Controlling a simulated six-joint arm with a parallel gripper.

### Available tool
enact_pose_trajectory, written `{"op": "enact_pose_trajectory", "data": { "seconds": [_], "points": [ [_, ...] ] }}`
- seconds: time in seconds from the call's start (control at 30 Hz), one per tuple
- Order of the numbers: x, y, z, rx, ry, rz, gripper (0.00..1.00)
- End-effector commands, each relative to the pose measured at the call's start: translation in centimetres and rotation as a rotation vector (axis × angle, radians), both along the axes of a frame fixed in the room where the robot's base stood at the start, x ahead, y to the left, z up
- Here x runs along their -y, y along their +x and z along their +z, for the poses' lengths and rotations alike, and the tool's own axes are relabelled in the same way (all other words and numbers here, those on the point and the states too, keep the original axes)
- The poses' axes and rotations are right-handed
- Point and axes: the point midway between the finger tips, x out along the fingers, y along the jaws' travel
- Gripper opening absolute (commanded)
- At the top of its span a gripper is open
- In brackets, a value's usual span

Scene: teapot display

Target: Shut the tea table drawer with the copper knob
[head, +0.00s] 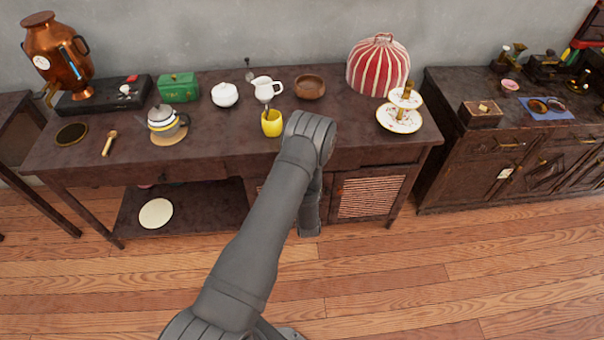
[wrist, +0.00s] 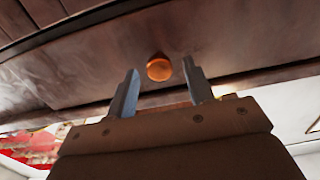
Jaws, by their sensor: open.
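The tea table (head: 225,150) is a long dark wooden table against the wall. In the wrist view a dark drawer front (wrist: 100,65) fills the upper part, with a round copper knob (wrist: 159,68) on it. My gripper (wrist: 160,80) is open, and the knob appears between its two fingertips; whether they touch it I cannot tell. In the head view my arm covers this part of the table front, so the knob, the fingers and how far the drawer stands out are hidden.
On the tabletop near my arm stand a yellow cup (head: 271,123), a white jug (head: 265,88), a brown bowl (head: 309,87) and a two-tier stand (head: 398,120). A dark cabinet (head: 470,150) stands to the right. The wooden floor (head: 450,280) in front is clear.

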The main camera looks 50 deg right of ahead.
Motion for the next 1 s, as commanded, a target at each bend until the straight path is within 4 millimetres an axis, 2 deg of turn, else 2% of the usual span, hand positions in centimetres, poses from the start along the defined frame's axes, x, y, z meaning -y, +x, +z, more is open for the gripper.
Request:
{"op": "enact_pose_trajectory", "data": {
  "seconds": [0.17, 0.63, 0.8, 1.0],
  "points": [
    [-2.0, -2.1, 0.0, 0.000, 0.004, -0.003, 0.48],
    [-9.8, -10.0, 0.0, 0.000, 0.004, -0.005, 0.48],
    [-11.4, -11.4, 0.0, 0.001, 0.002, -0.001, 0.48],
    [-12.0, -12.0, 0.0, 0.000, 0.000, 0.000, 0.48]
  ]
}}
